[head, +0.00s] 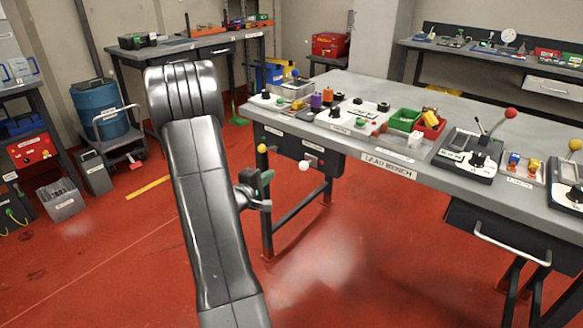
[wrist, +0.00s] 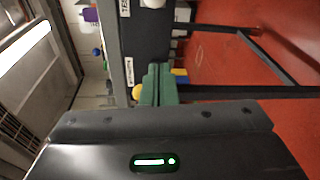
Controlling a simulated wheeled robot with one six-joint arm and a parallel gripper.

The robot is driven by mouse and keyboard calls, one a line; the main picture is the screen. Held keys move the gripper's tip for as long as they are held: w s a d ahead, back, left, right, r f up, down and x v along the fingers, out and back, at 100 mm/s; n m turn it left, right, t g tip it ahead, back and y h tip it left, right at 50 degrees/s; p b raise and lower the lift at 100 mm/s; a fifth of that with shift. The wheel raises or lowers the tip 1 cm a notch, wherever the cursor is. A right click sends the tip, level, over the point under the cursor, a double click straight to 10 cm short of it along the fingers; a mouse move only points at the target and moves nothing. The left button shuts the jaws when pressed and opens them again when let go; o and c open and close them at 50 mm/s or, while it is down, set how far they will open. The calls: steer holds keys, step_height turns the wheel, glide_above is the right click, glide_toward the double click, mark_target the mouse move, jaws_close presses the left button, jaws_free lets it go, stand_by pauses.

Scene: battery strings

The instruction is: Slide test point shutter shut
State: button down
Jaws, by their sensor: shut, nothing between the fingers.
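A dark panel (head: 290,150) hangs under the front edge of the lead bench, with a yellow knob (head: 262,148) on the left and a white knob (head: 303,165) on the right. In the wrist view a label starting "TEST" (wrist: 125,8) sits beside the white knob (wrist: 152,3), so that knob probably belongs to the test point shutter. The shutter's position cannot be told. My gripper (head: 266,178), with green fingers, is shut and empty, below the panel's left end in the head view. In the wrist view my gripper (wrist: 155,70) is close to the yellow knob (wrist: 137,92); contact is unclear.
The lead bench (head: 400,160) carries several knobs, green and red bins (head: 405,119) and a red-balled lever (head: 511,113). Its dark legs (head: 267,215) stand near my arm. The red floor in front is clear. A blue drum (head: 97,108) and cart stand at left.

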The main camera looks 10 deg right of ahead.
mark_target(303, 169)
steer(key=b+x, duration=0.2)
steer(key=x, duration=0.9)
steer(key=shift+s+d+r, duration=0.15)
steer(key=shift+s+d, duration=0.1)
steer(key=shift+s, duration=0.45)
steer(key=shift+s+d+r, duration=0.2)
steer(key=shift+s+d, duration=0.05)
steer(key=shift+s, duration=0.5)
steer(key=shift+s+d+r, duration=0.15)
steer(key=shift+s+d, duration=0.1)
steer(key=shift+s, duration=0.45)
steer(key=s+d, duration=0.2)
steer(key=shift+s+d+h, duration=0.1)
steer(key=shift+s+h, duration=0.2)
steer(key=shift+s, duration=0.2)
steer(key=shift+d+f, duration=0.1)
